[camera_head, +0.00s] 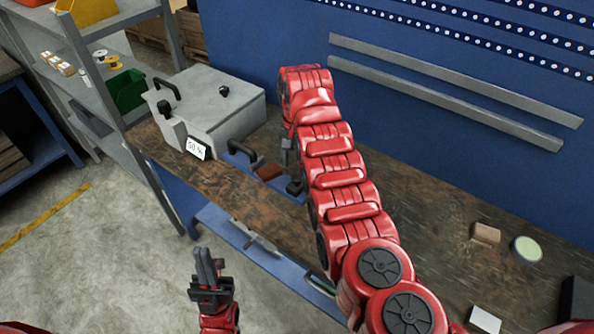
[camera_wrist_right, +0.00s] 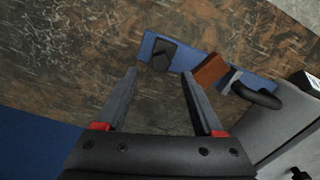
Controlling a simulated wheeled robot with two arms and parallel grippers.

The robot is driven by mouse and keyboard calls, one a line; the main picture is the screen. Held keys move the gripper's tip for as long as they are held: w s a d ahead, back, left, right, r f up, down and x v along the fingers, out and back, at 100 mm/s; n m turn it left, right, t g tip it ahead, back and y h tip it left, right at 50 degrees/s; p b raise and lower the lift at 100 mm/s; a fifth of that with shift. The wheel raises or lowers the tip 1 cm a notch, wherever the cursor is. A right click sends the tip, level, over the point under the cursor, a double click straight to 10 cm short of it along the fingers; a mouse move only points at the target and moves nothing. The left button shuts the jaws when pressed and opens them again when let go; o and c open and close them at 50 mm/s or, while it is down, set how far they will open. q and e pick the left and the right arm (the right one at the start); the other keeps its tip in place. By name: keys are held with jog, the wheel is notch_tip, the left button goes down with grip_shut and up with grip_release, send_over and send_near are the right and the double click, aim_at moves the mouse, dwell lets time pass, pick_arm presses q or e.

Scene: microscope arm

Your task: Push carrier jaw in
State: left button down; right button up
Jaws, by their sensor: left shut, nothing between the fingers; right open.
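The carrier is a flat blue plate (camera_head: 229,158) lying by the grey machine, and it also shows in the right wrist view (camera_wrist_right: 187,58). On it are a black handle (camera_head: 240,151), a brown block (camera_head: 268,172) and a black block (camera_head: 294,188) at the end away from the machine. I cannot tell which part is the jaw. My right gripper (camera_wrist_right: 159,73) is open and empty, its fingertips pointing at the black block (camera_wrist_right: 163,53); contact is not clear. In the head view my red right arm largely hides it. My left gripper (camera_head: 204,254) is shut and empty, in front of the bench.
The grey machine (camera_head: 230,103) with black handles and a white label stands on the bench's left end. A tan block (camera_head: 485,233), a round green-topped item (camera_head: 527,249) and a white block (camera_head: 484,320) lie to the right. Shelves (camera_head: 97,65) stand at left.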

aim_at(297, 177)
jog(key=shift+w+a+f+p, duration=0.1)
jog(key=shift+f+p, duration=0.3)
jog(key=shift+f, duration=2.3)
grip_shut()
